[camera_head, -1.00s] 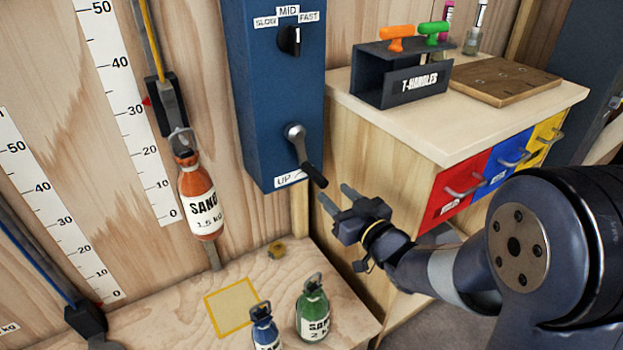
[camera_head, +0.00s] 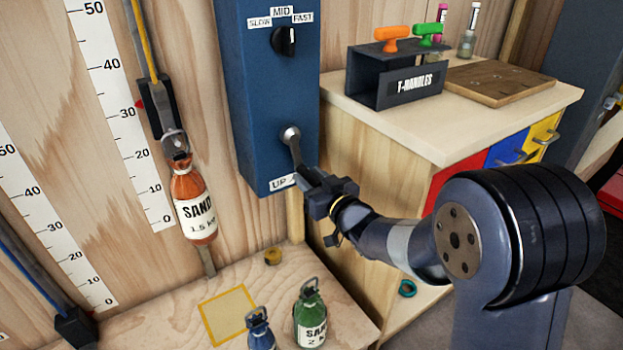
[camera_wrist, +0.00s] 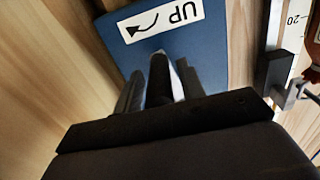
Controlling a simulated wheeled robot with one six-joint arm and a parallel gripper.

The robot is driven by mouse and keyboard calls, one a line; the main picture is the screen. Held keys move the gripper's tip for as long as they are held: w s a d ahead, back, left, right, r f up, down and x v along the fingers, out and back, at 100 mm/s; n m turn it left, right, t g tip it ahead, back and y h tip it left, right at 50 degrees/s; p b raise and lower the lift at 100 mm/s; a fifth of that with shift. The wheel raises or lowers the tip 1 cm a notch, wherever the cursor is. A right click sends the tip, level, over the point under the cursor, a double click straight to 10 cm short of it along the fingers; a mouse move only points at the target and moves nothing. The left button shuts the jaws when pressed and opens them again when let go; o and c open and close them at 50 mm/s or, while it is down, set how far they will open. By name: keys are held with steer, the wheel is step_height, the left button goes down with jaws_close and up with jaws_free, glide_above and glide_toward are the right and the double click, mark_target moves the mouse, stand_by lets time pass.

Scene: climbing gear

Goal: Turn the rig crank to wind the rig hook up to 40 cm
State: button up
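The crank (camera_head: 293,143) is on the lower part of the blue rig box (camera_head: 262,85), above an "UP" label. The rig hook (camera_head: 174,141) holds an orange 1.5 kg sand bottle (camera_head: 192,200). The red pointer (camera_head: 141,104) reads slightly above 30 on the scale (camera_head: 120,100).
The speed knob (camera_head: 284,41) sits under "MID". Blue (camera_head: 260,332) and green (camera_head: 310,318) bottles stand on the lower bench (camera_head: 175,315), near a yellow square (camera_head: 229,314). A cabinet (camera_head: 470,130) with a T-handle rack (camera_head: 397,78) stands right of the box.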

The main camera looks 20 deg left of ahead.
jaws_close()
stand_by(0.5)
steer(key=s+a+r+m+p, duration=0.6)
steer(key=s+r+m, duration=0.1)
steer(key=m, duration=1.1)
steer(key=shift+s+a+r+m, duration=0.3)
steer(key=shift+s+a+r, duration=0.1)
steer(key=shift+r, duration=0.6)
